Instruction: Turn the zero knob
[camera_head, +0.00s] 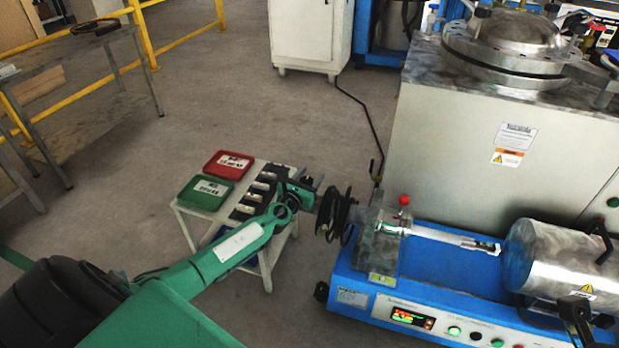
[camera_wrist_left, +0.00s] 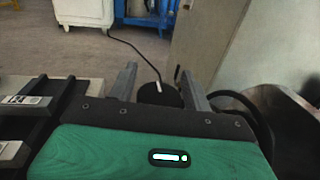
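My left gripper (camera_head: 310,190) reaches in from the left, just short of the black ringed part (camera_head: 335,215) at the left end of the blue testing machine (camera_head: 345,277). In the left wrist view its two grey fingers (camera_wrist_left: 160,85) stand apart. A dark round part (camera_wrist_left: 160,96) with a small white mark shows between and beyond them; I see no contact. I cannot tell for sure which part is the zero knob. The machine's front panel has a lit display (camera_head: 412,318) and several round buttons.
A small white table with a red box (camera_head: 230,164), a green box (camera_head: 206,191) and dark blocks stands under my left arm. A large grey cabinet (camera_head: 480,150) stands behind the machine. A metal drum (camera_head: 560,262) sits at its right. Open floor lies beyond the table.

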